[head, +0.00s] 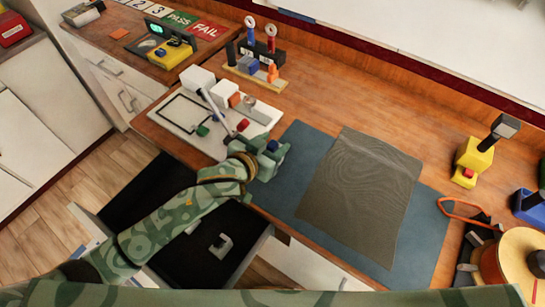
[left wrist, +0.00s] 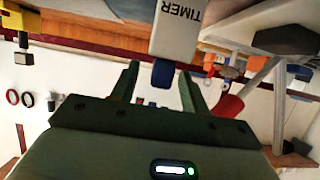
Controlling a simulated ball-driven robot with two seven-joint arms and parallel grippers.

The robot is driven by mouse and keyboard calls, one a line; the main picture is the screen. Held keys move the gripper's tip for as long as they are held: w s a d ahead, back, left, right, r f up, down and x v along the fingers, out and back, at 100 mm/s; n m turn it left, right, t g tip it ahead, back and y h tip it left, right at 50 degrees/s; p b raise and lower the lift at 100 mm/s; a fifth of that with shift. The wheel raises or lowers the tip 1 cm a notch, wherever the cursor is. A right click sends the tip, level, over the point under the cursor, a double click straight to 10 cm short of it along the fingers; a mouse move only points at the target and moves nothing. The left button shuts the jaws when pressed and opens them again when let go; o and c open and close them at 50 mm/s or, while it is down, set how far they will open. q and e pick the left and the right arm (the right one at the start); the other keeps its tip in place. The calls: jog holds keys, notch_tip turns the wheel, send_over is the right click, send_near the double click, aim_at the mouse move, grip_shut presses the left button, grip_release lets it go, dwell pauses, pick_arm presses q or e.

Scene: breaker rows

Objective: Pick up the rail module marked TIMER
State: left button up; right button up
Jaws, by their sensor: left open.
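The module marked TIMER (left wrist: 176,32) shows close up in the left wrist view. In the head view my left gripper (head: 268,156) is at the right end of the white panel (head: 178,138), by the table's front edge. The lettering is not readable there. My right gripper is not in view.
White blocks (head: 197,79) and a slanted grey bar (head: 214,112) stand on the panel. A blue mat with a grey patterned sheet (head: 362,195) lies to the right. Below the edge, an open drawer holds a small grey piece (head: 221,246). A tool stand (head: 262,60) is behind.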

pick_arm(q)
jog(key=shift+w+d, duration=0.1)
jog(key=shift+c, duration=0.3)
grip_shut()
jog(key=shift+r, duration=0.1)
